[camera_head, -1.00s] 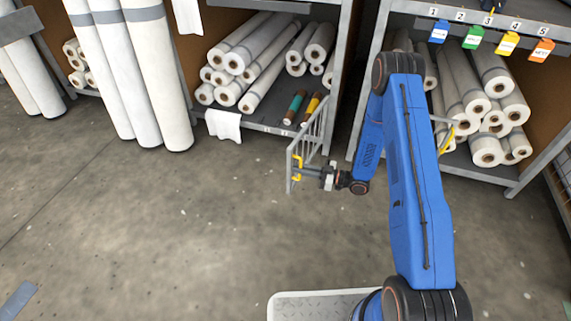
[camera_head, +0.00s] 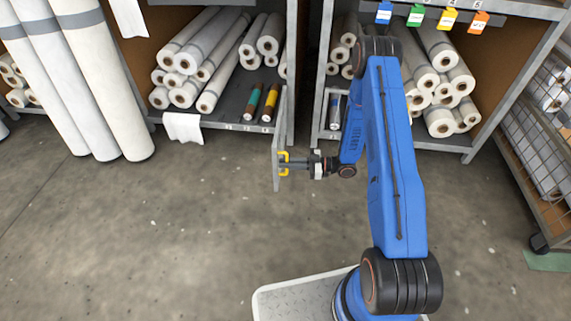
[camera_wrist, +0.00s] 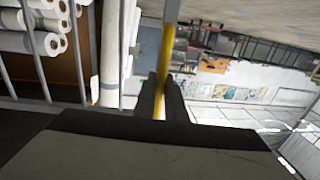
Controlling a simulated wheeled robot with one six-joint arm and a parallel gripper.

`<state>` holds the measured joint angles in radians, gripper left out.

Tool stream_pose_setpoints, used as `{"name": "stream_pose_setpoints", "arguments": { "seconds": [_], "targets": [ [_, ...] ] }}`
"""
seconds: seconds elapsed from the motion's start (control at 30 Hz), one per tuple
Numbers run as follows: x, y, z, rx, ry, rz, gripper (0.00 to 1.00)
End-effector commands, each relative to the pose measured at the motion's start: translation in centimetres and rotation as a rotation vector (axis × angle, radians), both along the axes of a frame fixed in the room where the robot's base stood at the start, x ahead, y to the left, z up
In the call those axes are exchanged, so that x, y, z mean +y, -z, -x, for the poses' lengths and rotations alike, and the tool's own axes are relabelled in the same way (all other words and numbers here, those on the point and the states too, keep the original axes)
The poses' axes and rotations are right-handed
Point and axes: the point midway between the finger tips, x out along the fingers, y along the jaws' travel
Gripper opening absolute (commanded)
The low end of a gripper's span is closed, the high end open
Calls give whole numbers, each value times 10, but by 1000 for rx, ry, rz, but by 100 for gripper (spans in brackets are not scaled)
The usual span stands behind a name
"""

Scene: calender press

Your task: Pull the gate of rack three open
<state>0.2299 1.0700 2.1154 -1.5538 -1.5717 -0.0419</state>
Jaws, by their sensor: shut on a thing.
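A grey barred gate (camera_head: 277,140) stands swung out from the front of the left rack bay (camera_head: 240,128), seen nearly edge-on in the head view. A yellow handle (camera_head: 284,164) sits on its outer part. My gripper (camera_head: 290,164) is shut on this handle from the right side. In the wrist view my two dark fingers (camera_wrist: 163,100) close around the yellow bar of the handle (camera_wrist: 166,50). The gate's grey bars also show at the left of the wrist view (camera_wrist: 37,62). I cannot read which rack number this bay bears.
Tall rolls (camera_head: 110,85) lean at left. A wire cart (camera_head: 535,150) stands at right. The floor before the gate is clear.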

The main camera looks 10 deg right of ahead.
Motion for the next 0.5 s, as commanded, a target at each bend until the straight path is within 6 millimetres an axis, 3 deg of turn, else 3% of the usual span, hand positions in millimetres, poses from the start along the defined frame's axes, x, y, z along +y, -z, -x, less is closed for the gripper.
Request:
{"name": "stream_pose_setpoints", "arguments": {
  "seconds": [0.1,0.13,0.2,0.5],
  "targets": [
    [0,0,0,0,0,0,0],
    [0,0,0,0,0,0,18],
    [0,0,0,0,0,0,29],
    [-1,0,0,0,1,0,29]
  ]
}}
